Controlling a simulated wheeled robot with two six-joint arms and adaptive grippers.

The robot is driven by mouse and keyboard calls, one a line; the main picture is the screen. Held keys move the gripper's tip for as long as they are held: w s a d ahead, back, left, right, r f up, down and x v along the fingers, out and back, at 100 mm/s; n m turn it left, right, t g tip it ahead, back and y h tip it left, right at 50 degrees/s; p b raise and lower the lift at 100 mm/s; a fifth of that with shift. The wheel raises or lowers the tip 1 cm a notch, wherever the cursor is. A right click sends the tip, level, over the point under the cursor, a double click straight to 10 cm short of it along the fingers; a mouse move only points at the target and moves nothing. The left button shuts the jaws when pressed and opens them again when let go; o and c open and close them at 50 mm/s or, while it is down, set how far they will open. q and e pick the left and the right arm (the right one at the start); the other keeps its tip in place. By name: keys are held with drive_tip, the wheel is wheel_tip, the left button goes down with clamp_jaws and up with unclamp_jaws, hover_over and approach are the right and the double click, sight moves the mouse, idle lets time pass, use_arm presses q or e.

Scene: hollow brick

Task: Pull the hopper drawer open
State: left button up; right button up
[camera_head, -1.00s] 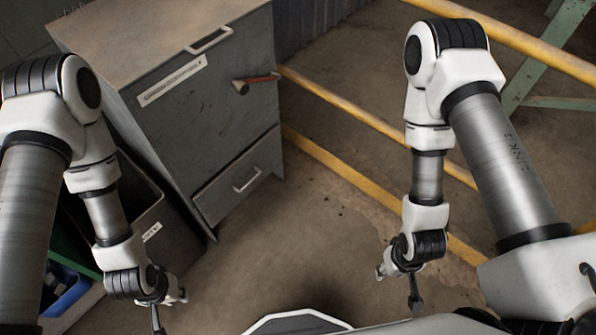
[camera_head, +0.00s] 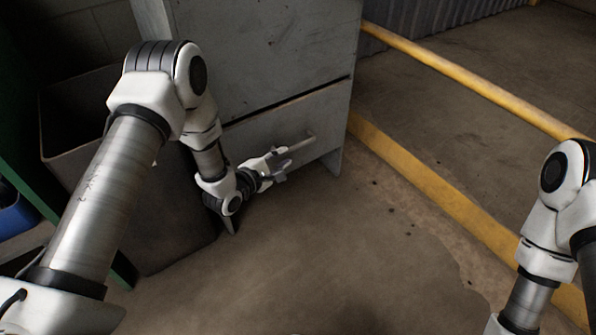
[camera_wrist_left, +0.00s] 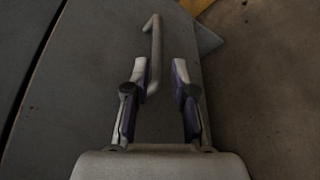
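The hopper drawer (camera_head: 325,112) is the lower grey front of the metal cabinet, and it looks closed. Its pale bar handle (camera_head: 308,140) shows at the right of my left gripper (camera_head: 281,166). In the left wrist view the handle (camera_wrist_left: 155,50) runs lengthwise between the two fingers of the left gripper (camera_wrist_left: 160,72), closer to the left finger. The fingers are apart, with a gap on the right of the handle. Whether the left finger touches it I cannot tell. The right gripper is out of view below the right edge area.
A dark open bin (camera_head: 75,125) stands left of the cabinet (camera_head: 270,45), behind my left arm. A yellow rail (camera_head: 470,80) and a yellow floor-level bar (camera_head: 430,185) run along the right. The concrete floor (camera_head: 330,240) in front is clear.

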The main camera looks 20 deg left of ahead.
sight(293, 149)
use_arm(q)
drive_tip(key=b+x, duration=0.4)
drive_tip(key=x, duration=0.3)
drive_tip(key=shift+w, duration=0.2)
drive_tip(key=shift+w+d, duration=0.1)
drive_tip(key=shift+w, duration=0.15)
clamp_jaws()
